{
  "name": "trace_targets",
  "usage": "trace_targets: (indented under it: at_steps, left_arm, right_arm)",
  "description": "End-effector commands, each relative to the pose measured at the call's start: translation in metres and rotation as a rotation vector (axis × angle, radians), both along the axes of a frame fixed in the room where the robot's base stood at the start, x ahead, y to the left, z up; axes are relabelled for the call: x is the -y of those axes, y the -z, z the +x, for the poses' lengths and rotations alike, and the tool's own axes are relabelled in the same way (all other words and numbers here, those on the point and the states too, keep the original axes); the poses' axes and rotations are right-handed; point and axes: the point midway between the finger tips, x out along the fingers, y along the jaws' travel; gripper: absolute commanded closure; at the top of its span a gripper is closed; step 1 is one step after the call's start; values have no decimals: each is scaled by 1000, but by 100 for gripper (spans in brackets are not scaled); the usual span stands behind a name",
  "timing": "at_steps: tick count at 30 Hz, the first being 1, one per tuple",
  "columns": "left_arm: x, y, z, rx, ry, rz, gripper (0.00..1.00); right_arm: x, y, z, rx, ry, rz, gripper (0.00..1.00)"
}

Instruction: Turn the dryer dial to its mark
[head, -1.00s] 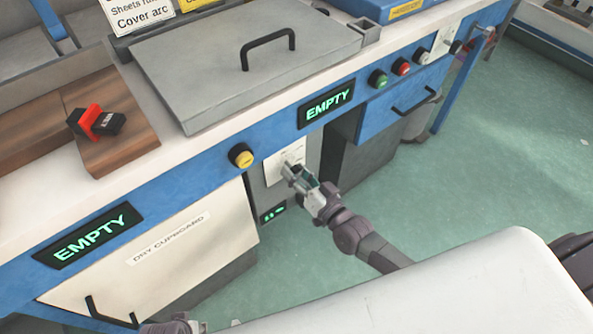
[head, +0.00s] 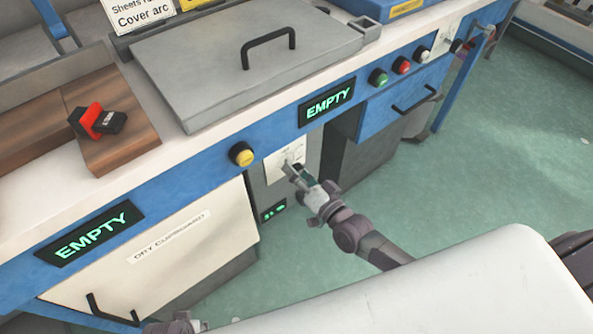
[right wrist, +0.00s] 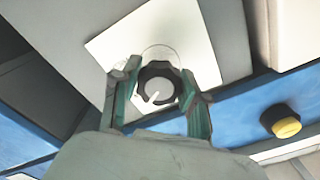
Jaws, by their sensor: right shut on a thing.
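The dryer dial (right wrist: 158,88) is a black ridged knob with a pale face and a white pointer line. It sits on a white plate (right wrist: 105,50), which also shows on the bench front in the head view (head: 273,168). In the right wrist view the pointer points down and slightly left. My right gripper (right wrist: 160,92) has one finger on each side of the dial and is shut on it; it also shows in the head view (head: 294,172), where it hides the dial. The mark on the plate is too small to tell. Part of my left gripper (head: 182,325) shows at the bottom edge.
A yellow button (head: 242,155) is left of the plate; it shows at right in the right wrist view (right wrist: 285,125). A small green display (head: 273,211) is below. The dry cupboard door (head: 165,250) is at left. Green (head: 378,78) and red (head: 401,66) buttons are right.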

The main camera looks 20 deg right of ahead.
Motion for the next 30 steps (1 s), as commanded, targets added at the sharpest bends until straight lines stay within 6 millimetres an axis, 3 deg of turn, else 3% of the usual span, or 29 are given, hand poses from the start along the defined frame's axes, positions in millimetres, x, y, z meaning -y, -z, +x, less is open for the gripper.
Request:
trace_targets:
  at_steps: [1, 6, 17, 30]
  left_arm:
    - [0, 0, 0, 0, 0, 0, 60]
    - [0, 0, 0, -1, 0, 0, 60]
    - [0, 0, 1, -1, -2, -1, 60]
    - [0, 0, 0, -1, -1, 0, 60]
  right_arm:
    - [0, 0, 0, -1, 0, -1, 54]
    - [0, 0, 0, -1, 0, -1, 30]
    - [2, 0, -5, -1, 0, -2, 30]
    - [31, 1, -84, -4, -1, -4, 30]
